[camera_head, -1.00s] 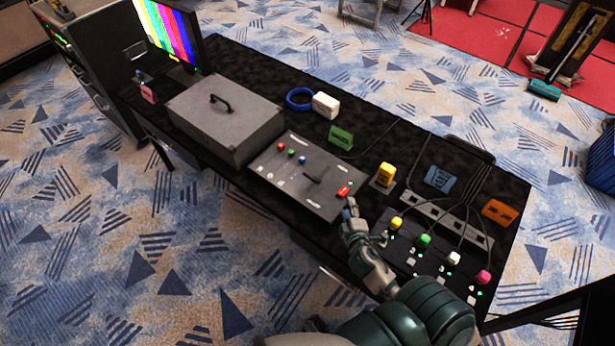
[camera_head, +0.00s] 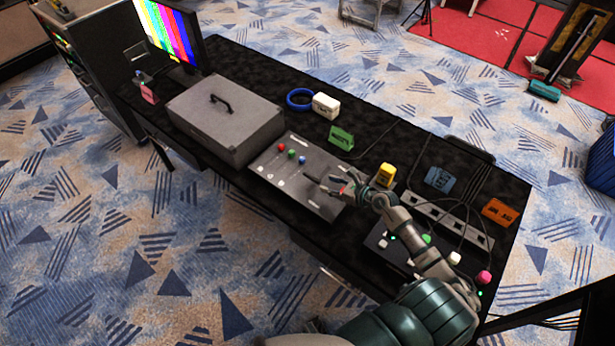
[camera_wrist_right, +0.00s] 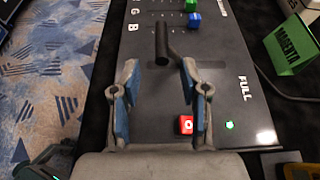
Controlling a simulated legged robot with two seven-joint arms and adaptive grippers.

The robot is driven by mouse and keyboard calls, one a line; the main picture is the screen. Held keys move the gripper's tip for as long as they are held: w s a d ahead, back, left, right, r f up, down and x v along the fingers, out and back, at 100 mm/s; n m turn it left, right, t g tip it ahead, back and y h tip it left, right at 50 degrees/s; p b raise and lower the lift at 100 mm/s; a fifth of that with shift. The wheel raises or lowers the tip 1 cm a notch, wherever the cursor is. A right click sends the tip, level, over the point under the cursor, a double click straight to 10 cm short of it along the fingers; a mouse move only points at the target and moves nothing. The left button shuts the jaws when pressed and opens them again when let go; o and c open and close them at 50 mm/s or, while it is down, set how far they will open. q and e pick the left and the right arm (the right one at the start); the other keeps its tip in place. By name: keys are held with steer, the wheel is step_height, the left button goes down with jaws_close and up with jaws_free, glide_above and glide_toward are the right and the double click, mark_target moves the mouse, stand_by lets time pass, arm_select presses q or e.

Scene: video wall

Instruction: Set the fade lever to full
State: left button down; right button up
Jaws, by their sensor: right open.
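A grey control panel (camera_head: 312,199) lies on the black table, and it also shows in the wrist view (camera_wrist_right: 220,60). The fade lever (camera_wrist_right: 163,43), a dark bar handle on a bent stem, stands on it. The word FULL and a lit green lamp (camera_wrist_right: 229,125) are at the panel's right in the wrist view. My right gripper (camera_head: 326,184) is over the panel, and in the wrist view (camera_wrist_right: 159,68) it is open with blue finger pads. The lever's handle lies between and just beyond its fingertips; contact is not visible. My left gripper is not in view.
A red button (camera_wrist_right: 186,125) sits by the right finger. Red, green and blue knobs (camera_head: 291,153) stand on the panel's far part. A grey case (camera_head: 225,115) is at left, a green MAGENTA sign (camera_head: 341,138) behind, and a yellow block (camera_head: 386,174) beside my wrist.

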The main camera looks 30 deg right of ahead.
mark_target(311, 178)
steer(key=x, duration=0.7)
steer(key=b+x, duration=0.1)
steer(key=x, duration=0.2)
steer(key=shift+w+d+f, duration=0.2)
steer(key=shift+w+d, duration=0.05)
steer(key=shift+w+a+f, duration=0.1)
steer(key=shift+w+a, duration=0.25)
steer(key=shift+w, duration=0.05)
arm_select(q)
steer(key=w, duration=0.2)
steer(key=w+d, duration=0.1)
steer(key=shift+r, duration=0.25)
arm_select(e)
steer(key=c, duration=0.8)
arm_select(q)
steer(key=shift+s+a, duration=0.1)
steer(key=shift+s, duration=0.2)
arm_select(e)
steer(key=shift+s+f, duration=0.1)
jaws_close()
